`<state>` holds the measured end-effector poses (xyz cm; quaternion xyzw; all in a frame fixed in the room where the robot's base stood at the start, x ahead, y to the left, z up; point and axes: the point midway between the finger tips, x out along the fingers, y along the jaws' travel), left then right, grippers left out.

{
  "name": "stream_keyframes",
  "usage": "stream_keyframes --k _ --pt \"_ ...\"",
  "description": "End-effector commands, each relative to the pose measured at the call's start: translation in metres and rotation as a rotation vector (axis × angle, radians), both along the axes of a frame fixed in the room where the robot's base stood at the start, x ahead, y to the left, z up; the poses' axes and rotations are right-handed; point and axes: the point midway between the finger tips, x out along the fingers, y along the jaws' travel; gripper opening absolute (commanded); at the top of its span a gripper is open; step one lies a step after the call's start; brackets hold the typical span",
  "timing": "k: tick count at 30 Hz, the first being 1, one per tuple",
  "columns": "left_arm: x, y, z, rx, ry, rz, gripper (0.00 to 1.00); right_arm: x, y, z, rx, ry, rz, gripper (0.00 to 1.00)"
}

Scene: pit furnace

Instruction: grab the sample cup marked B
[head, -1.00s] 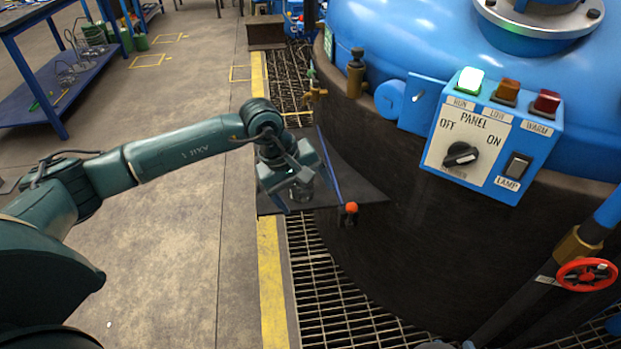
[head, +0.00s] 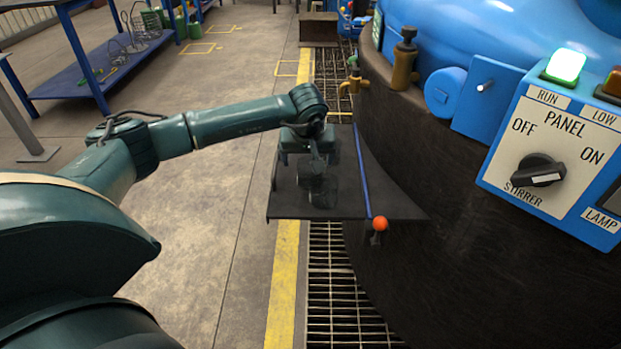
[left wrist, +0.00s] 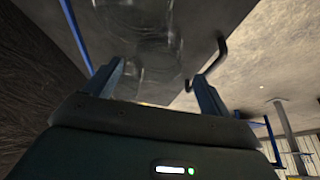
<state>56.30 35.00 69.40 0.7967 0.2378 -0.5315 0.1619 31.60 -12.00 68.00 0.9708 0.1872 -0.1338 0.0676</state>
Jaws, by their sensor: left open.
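A clear, glassy sample cup (head: 322,188) stands on the dark shelf (head: 395,206) fixed to the side of the vessel. My left gripper (head: 320,168) is just above the cup in the head view, and partly hides it. In the left wrist view, my left gripper (left wrist: 158,78) has its two fingers spread with a gap between them. Clear round outlines of glass (left wrist: 150,42) show beyond and between the fingertips. I cannot tell whether they are one cup or more, and no letter is readable. My right gripper is not in view.
A blue strip (head: 362,170) runs along the shelf, and an orange-topped knob (head: 380,224) stands at its front edge. The blue control panel (head: 560,150) and the brass valve (head: 404,60) are to the right. Open floor (head: 215,240) lies to the left.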

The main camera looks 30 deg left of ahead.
Motion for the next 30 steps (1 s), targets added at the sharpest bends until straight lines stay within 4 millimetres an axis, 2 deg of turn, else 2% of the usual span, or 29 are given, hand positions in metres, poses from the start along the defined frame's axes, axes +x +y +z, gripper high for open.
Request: stream_keyframes --k 11,21,30 --pt "0.016 0.005 -0.045 -0.001 0.0 0.002 0.83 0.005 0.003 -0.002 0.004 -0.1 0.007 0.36" --pt "0.018 0.006 -0.05 -0.002 -0.001 -0.001 0.82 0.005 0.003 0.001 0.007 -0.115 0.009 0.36" --pt "0.018 0.006 -0.049 -0.002 -0.001 0.0 0.57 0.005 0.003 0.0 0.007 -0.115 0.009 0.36"
